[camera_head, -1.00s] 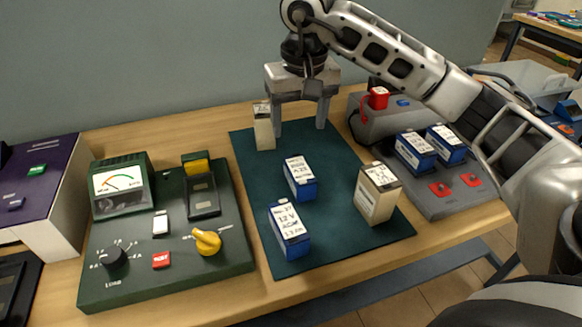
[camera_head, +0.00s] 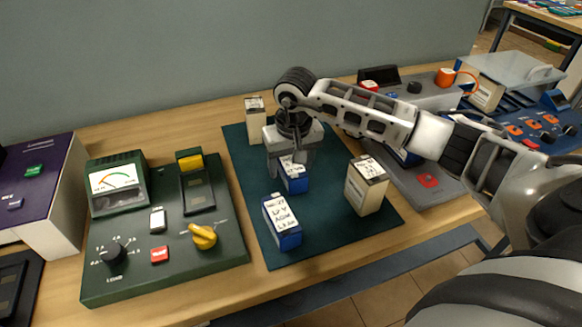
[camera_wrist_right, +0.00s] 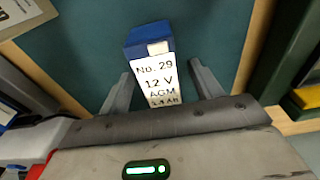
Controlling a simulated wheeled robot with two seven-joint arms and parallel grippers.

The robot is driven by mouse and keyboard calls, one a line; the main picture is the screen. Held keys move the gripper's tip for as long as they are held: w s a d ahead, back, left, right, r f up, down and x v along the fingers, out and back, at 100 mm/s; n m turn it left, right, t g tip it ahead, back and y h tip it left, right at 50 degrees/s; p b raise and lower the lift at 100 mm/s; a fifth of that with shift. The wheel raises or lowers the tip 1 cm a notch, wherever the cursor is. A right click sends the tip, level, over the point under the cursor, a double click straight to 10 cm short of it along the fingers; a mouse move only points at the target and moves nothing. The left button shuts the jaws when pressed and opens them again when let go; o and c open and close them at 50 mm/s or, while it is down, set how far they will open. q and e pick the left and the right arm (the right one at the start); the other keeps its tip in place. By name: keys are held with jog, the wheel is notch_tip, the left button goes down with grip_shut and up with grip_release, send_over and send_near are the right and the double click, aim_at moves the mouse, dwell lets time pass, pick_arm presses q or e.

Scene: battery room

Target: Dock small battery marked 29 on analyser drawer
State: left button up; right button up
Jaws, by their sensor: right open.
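The blue battery with a white label (camera_head: 293,180) stands on the dark green mat (camera_head: 235,150); in the right wrist view the label on the battery (camera_wrist_right: 158,80) reads No. 29, 12 V, AGM. My right gripper (camera_head: 289,172) is open directly above it, with one finger on each side of the battery. I cannot tell whether the fingers touch it. The green unit with a dial meter (camera_head: 118,184) stands to the left, with a black recessed bay (camera_head: 198,195) behind a yellow switch; I cannot tell which part is the analyser drawer. My left gripper is not in view.
Another blue battery (camera_head: 282,222) stands just in front. A cream battery (camera_head: 366,186) stands to the right, and another (camera_head: 254,120) at the back of the mat. A purple box (camera_head: 45,185) is at far left. A grey charger (camera_head: 425,185) is at right, partly behind my arm.

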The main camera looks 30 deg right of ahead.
grip_shut()
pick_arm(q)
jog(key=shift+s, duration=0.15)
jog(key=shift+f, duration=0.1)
pick_arm(e)
jog(key=shift+r, duration=0.1)
jog(key=shift+w+r+b, duration=0.1)
jog(key=shift+r+b, duration=0.25)
jog(key=shift+r, duration=0.25)
jog(key=s+r, duration=0.1)
jog(key=r, duration=0.1)
jog(key=s+a+r+b, duration=0.1)
jog(key=r, duration=0.1)
jog(key=s+a+r, duration=0.1)
jog(key=s+r, duration=0.1)
jog(key=r, duration=0.1)
jog(key=shift+b, duration=0.3)
pick_arm(q)
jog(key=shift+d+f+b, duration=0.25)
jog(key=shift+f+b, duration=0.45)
jog(key=shift+b, duration=0.05)
pick_arm(e)
jog(key=s+a+r, duration=0.4)
jog(key=s, duration=0.4)
jog(key=shift+s+a+r, duration=0.3)
